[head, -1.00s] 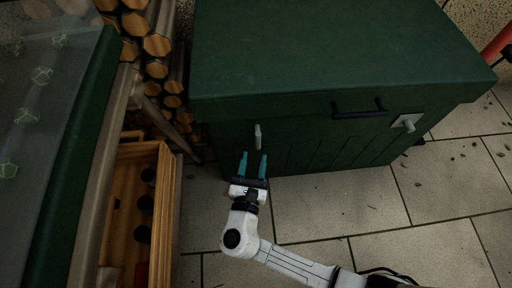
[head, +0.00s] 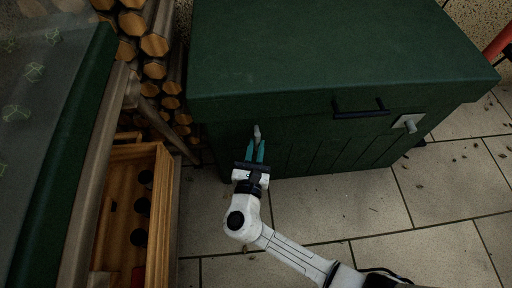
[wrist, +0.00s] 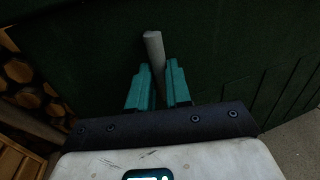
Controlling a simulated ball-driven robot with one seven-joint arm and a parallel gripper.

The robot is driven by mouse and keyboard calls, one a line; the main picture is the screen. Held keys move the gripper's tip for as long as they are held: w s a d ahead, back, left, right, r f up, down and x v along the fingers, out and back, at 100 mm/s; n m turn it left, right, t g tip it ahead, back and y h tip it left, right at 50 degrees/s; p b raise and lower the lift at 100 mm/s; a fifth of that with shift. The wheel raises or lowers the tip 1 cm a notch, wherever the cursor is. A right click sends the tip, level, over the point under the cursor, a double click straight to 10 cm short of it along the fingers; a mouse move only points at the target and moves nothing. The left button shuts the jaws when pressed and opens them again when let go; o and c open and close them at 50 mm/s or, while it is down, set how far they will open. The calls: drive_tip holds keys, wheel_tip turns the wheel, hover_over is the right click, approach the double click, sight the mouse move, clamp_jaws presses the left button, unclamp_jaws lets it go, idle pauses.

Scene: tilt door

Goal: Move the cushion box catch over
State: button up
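The cushion box (head: 330,55) is a large dark green box with a lid, filling the top middle of the head view. A light grey catch (head: 257,132) sticks out from the left part of its front, below the lid edge. My gripper (head: 256,150) has its teal fingers on either side of this catch. In the wrist view the catch (wrist: 153,48) runs down between the fingertips (wrist: 159,80), which look closed on it. Its lower end is partly hidden by the fingers. A second grey catch (head: 408,122) sits at the right of the front.
A black handle (head: 360,113) is on the box front between the catches. Stacked logs (head: 155,45) and an open wooden crate (head: 172,215) stand at the left, beside a glass-topped green edge (head: 60,170). The tiled floor (head: 400,240) in front is clear apart from leaves.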

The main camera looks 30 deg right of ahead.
clamp_jaws()
idle(0.4)
drive_tip(key=shift+w+a+r+m+g+y+p, duration=0.15)
drive_tip(key=shift+a+r+m+y, duration=0.45)
drive_tip(key=shift+m, duration=1.65)
drive_tip(key=shift+w+a+r+m+g+y+p, duration=0.15)
drive_tip(key=shift+r+m+y, duration=0.25)
drive_tip(key=shift+m+y, duration=1.2)
drive_tip(key=shift+w+a+r+m+y+p, duration=0.15)
drive_tip(key=shift+a+r+m+p, duration=0.25)
drive_tip(key=shift+m, duration=2.45)
drive_tip(key=shift+r, duration=0.1)
drive_tip(key=o, duration=0.6)
unclamp_jaws()
drive_tip(key=shift+c, duration=0.2)
